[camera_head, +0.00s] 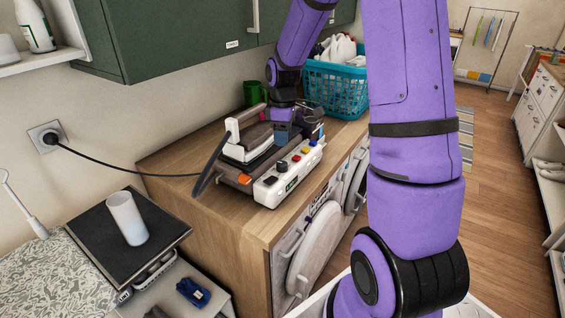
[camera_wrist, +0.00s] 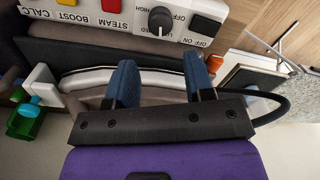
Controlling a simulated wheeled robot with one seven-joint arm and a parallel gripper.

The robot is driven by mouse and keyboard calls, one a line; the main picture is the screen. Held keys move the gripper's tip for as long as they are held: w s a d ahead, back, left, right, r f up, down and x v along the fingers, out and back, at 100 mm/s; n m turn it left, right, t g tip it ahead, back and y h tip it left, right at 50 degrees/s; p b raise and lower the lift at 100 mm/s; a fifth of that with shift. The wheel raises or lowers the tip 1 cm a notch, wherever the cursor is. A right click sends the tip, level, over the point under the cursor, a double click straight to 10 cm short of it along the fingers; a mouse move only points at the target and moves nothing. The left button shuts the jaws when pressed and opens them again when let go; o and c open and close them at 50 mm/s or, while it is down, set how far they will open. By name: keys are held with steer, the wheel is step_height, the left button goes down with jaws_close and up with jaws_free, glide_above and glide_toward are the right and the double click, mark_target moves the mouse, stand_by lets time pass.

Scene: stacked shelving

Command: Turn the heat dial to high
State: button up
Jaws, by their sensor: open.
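The heat dial is a round black knob (camera_wrist: 160,20) on the white front panel (camera_wrist: 115,15) of a steam-iron station. In the head view the dial (camera_head: 281,165) sits on that panel (camera_head: 270,192), left of the red, yellow and blue buttons. Small printed labels, among them OFF and HIGH, surround it in the wrist view; its exact setting is unclear. My gripper (camera_wrist: 161,62) is open, its two blue fingers apart over the iron and its rest. The dial lies beyond the fingertips, not between them. My gripper (camera_head: 287,131) is behind the panel in the head view.
The station stands on a wooden counter (camera_head: 185,155) above front-loading machines. A black cord (camera_head: 125,165) runs to a wall socket (camera_head: 47,136). A teal laundry basket (camera_head: 336,88) and a green container (camera_head: 252,93) stand behind. A green cabinet (camera_head: 150,40) hangs above.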

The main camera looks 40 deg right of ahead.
mark_target(283, 163)
step_height(283, 163, down, 10)
steer(key=shift+s+a+r, duration=0.1)
stand_by(0.4)
steer(key=c, duration=0.6)
